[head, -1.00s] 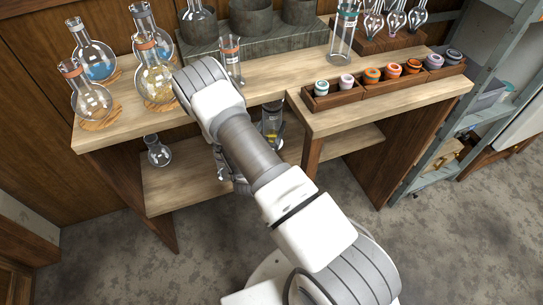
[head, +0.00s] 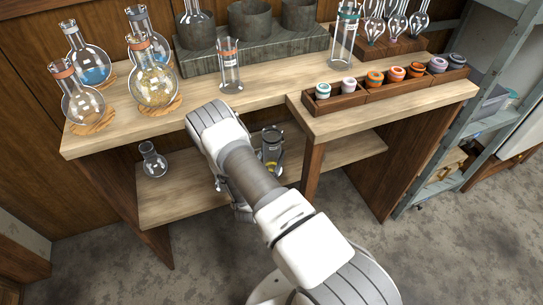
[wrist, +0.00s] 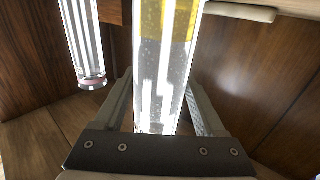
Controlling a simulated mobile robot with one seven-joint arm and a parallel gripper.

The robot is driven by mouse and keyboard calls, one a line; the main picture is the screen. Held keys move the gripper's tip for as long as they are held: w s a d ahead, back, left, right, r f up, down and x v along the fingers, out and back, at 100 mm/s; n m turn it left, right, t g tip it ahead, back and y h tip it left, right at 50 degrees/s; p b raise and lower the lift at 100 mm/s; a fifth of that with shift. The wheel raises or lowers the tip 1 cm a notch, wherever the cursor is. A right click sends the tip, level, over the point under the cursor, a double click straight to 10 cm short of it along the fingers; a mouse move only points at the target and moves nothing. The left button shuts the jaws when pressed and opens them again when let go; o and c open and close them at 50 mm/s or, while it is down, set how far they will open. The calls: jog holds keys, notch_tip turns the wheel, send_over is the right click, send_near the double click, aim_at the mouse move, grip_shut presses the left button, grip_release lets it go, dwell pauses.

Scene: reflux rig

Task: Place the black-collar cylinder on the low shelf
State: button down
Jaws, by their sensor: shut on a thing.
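The black-collar cylinder (head: 272,148) is a clear glass cylinder with a dark collar at its top and yellow low down. It stands upright over the low shelf (head: 180,196), under the bench top. I cannot tell whether its base touches the shelf. In the wrist view the cylinder (wrist: 164,75) fills the space between the fingers of my gripper (wrist: 160,82), with yellow toward the top of the picture. My gripper is shut on it. In the head view my arm hides most of the gripper.
A small round flask (head: 153,162) stands at the left of the low shelf. An orange-collar cylinder (head: 230,68) stands on the bench above. Large flasks (head: 153,85) stand at the bench's left.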

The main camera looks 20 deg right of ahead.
jog(key=shift+f, duration=0.1)
grip_release()
jog(key=p+v, duration=0.3)
jog(key=v, duration=0.9)
jog(key=shift+s, duration=0.1)
